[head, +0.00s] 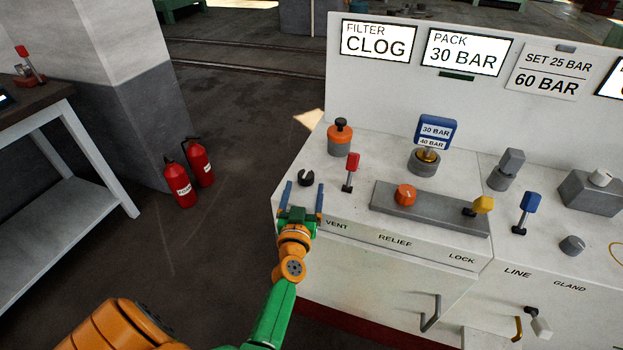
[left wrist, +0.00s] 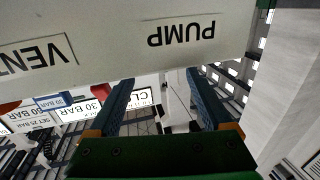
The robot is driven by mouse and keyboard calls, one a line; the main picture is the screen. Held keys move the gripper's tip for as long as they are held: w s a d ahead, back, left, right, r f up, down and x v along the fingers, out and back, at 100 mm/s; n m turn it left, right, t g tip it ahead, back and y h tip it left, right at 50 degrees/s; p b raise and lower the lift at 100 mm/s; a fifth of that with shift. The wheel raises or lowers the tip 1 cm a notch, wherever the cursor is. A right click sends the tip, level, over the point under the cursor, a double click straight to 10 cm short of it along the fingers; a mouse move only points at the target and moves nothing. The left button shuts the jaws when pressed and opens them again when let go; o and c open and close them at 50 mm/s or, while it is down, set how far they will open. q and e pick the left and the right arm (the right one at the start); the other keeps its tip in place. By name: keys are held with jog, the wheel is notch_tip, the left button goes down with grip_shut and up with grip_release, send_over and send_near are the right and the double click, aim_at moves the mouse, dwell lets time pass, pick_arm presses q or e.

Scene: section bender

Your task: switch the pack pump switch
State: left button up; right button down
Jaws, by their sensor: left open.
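A small black switch-like knob (head: 305,177) stands at the left end of the white bench top, above the front face. I take it for the pump switch, as the PUMP label (left wrist: 180,32) shows upside down in the left wrist view. My left gripper (head: 304,188) is open at the bench's front left edge, its two blue fingers to either side of the knob in the head view. I cannot tell whether they touch it. In the left wrist view the open fingers (left wrist: 160,98) show no clearly held thing. My right gripper is out of view.
A red lever (head: 351,170) and an orange-and-black knob (head: 340,137) stand close by. A grey block (head: 430,209) carries an orange dial and yellow lever. The display panel (head: 467,56) stands behind. Free floor and two red extinguishers (head: 180,186) are left.

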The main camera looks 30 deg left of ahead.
aim_at(305, 181)
pick_arm(q)
jog(key=b+x, duration=0.1)
jog(key=x, duration=0.3)
jog(key=shift+w+a+f, duration=0.1)
jog(key=shift+w+a, duration=0.1)
jog(key=shift+a, duration=0.15)
jog(key=c, duration=0.3)
grip_shut()
